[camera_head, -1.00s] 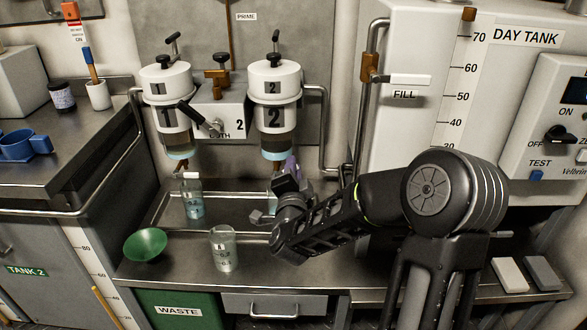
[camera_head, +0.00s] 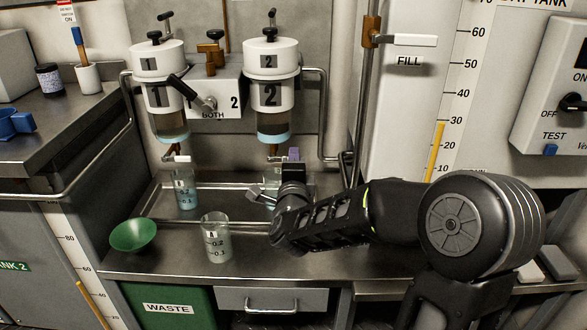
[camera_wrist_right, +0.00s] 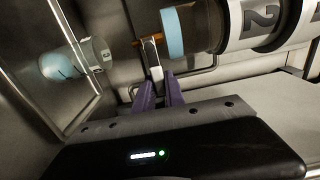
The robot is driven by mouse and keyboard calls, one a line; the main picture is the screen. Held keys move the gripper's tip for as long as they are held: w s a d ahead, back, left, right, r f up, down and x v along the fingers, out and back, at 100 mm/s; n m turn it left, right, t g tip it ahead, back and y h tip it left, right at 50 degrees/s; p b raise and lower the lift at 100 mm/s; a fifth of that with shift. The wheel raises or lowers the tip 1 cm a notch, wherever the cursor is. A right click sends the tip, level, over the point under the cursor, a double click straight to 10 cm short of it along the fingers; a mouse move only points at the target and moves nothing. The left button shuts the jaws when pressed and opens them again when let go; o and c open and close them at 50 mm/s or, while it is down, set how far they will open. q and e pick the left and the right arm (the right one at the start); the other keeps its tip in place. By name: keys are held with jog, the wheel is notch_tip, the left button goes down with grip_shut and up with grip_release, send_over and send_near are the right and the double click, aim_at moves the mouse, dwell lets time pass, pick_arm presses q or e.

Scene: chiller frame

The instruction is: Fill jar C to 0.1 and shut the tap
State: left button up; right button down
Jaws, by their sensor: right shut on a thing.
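A clear jar (camera_head: 270,181) stands under filter 2 (camera_head: 272,90), partly hidden by my right gripper (camera_head: 292,160). The tap under filter 2 has an orange spout and a pale lever (camera_wrist_right: 152,60). My right gripper's purple fingers (camera_wrist_right: 158,88) are shut on that lever. A second jar (camera_head: 184,190) with blue liquid stands under filter 1 (camera_head: 160,65). My left gripper is not in view.
Jar A (camera_head: 216,240) stands at the counter front, beside a green funnel (camera_head: 133,235). A shallow metal tray (camera_head: 225,210) lies under the filters. A valve lever (camera_head: 188,92) sits between them. The day tank (camera_head: 412,110) rises at right.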

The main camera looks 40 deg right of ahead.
jog(key=shift+f+m+b, duration=0.3)
jog(key=shift+m+b, duration=0.1)
jog(key=shift+f, duration=0.1)
jog(key=c, duration=1.4)
grip_release()
jog(key=shift+s, duration=0.1)
jog(key=p+v, duration=0.1)
jog(key=v, duration=0.6)
jog(key=shift+s+a+p, duration=0.25)
jog(key=shift+p, duration=0.15)
